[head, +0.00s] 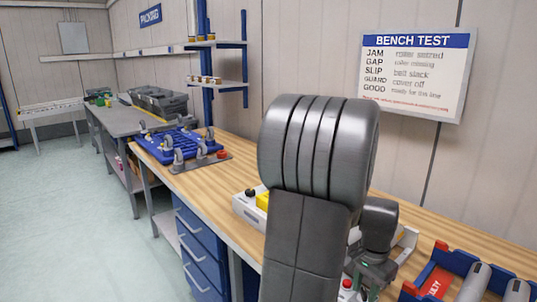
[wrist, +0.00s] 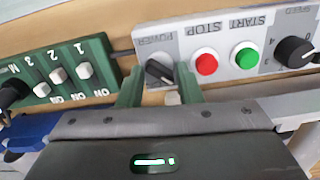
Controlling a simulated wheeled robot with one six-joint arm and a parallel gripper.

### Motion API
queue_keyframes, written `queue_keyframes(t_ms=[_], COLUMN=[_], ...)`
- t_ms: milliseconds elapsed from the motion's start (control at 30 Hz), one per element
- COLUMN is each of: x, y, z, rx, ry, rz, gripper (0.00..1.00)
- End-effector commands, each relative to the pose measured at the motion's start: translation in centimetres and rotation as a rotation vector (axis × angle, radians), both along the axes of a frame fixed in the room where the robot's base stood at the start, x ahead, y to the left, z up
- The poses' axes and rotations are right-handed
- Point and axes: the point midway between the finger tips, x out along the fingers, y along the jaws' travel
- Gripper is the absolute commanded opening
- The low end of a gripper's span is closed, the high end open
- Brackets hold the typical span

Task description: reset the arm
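My gripper (wrist: 158,88) shows in the wrist view with two green fingers apart and nothing visibly held. Beyond the fingers is a light grey control panel (wrist: 222,42), upside down in the picture. It has a black power knob (wrist: 159,70) seen between the fingertips, a red stop button (wrist: 205,63), a green start button (wrist: 243,57) and a black speed dial (wrist: 294,51). I cannot tell whether a finger touches the panel. In the head view my arm fills the middle and hides most of the bench behind it; the fingertips are not clear there.
A green switch panel (wrist: 62,72) with white toggles lies left of the control panel in the wrist view. On the wooden bench (head: 205,195) are a blue board with casters (head: 178,143), a white box (head: 247,212) and a red tray (head: 435,283) beside grey rollers (head: 475,283).

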Motion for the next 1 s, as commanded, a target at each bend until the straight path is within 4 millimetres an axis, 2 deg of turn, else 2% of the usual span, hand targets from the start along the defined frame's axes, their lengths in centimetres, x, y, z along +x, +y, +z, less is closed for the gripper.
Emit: queue_keyframes(t_ms=[700,1000], x=[0.0,-0.02], y=[0.0,0.01], z=[-0.09,-0.01], rx=[0.0,0.0], ry=[-0.001,0.0], rz=[-0.56,-0.676], gripper=[0.32,0.32])
